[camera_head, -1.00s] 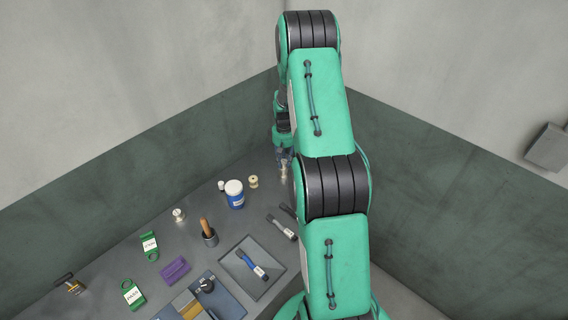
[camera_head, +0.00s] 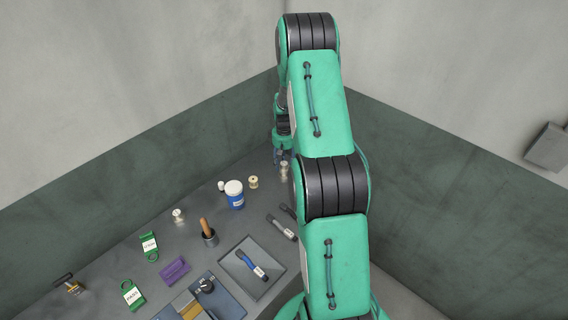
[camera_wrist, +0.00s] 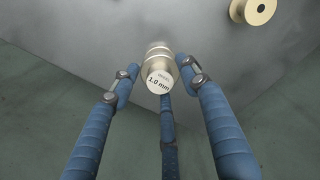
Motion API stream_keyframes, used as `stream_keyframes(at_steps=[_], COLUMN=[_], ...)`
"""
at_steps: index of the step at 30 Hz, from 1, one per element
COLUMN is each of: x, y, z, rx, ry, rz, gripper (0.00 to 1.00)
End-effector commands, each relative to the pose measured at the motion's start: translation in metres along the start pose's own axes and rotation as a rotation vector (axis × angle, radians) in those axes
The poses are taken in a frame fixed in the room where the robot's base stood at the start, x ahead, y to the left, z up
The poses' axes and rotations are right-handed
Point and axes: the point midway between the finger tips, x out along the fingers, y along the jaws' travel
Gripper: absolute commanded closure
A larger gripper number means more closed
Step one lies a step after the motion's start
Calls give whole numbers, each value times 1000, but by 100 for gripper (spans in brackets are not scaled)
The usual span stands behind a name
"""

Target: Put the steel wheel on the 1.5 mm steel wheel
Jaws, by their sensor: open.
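A pale metal wheel (camera_wrist: 161,80) labelled "1.0 mm" shows end-on between my fingers in the wrist view. More flanged metal is visible behind it, like a second wheel in line with it; its label is hidden. In the head view this appears as a tall, pale stack (camera_head: 284,171) near the back corner of the bench. My gripper (camera_wrist: 158,72) is open, its blue fingers spread around the labelled wheel with gaps visible at the sides. In the head view my gripper (camera_head: 281,158) is just above and left of the stack. I see no "1.5 mm" label.
A brass-coloured spool (camera_head: 253,182) stands left of the stack; a spool also shows at the wrist view's upper right (camera_wrist: 253,10). A blue-and-white jar (camera_head: 235,195), another spool (camera_head: 179,215) and a grey tray (camera_head: 270,287) are farther forward. Walls meet closely behind.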

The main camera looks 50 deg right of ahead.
Motion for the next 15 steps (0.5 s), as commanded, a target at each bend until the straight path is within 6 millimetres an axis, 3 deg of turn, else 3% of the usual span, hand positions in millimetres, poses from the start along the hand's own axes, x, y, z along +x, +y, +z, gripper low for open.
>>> stream_keyframes(at_steps=[8, 15], x=[-20, -56], y=[0, 0], z=[-1, 0], rx=[0, 0], ry=[2, 2], rz=[1, 1], gripper=[55, 55])
